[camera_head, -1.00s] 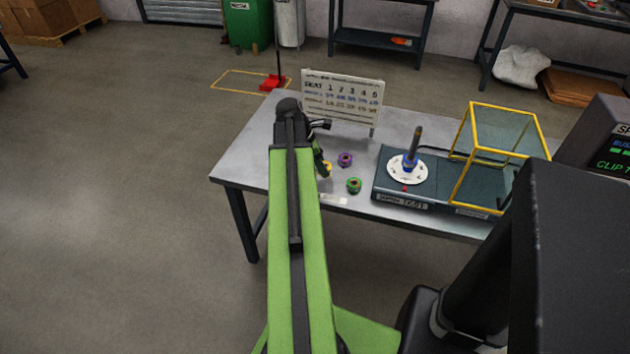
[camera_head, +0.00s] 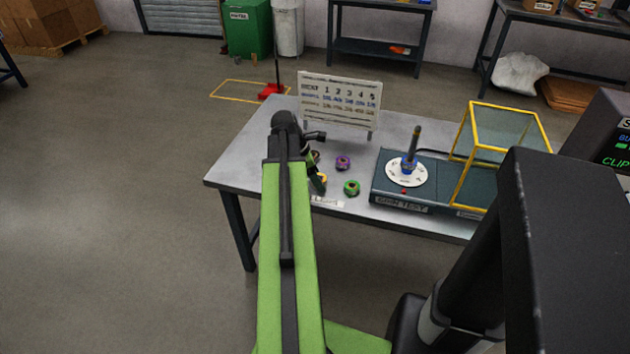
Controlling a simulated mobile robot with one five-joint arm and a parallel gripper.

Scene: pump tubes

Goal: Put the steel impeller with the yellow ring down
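The impeller with the yellow ring (camera_head: 323,177) shows as a small yellow patch at the table's left front, just right of my green arm. My dark gripper (camera_head: 317,181) is right at it and covers most of it. I cannot tell whether the fingers are closed on it, or whether it touches the table. An impeller with a purple ring (camera_head: 343,163) and one with a green ring (camera_head: 351,188) lie on the grey table (camera_head: 240,165) to the right of my gripper.
A white board with numbers (camera_head: 340,103) stands behind the impellers. To the right is a dark test unit (camera_head: 405,200) with a white disc, a blue part and an upright post, then a yellow-framed guard (camera_head: 470,150). A small reddish thing (camera_head: 316,155) is partly hidden behind my gripper.

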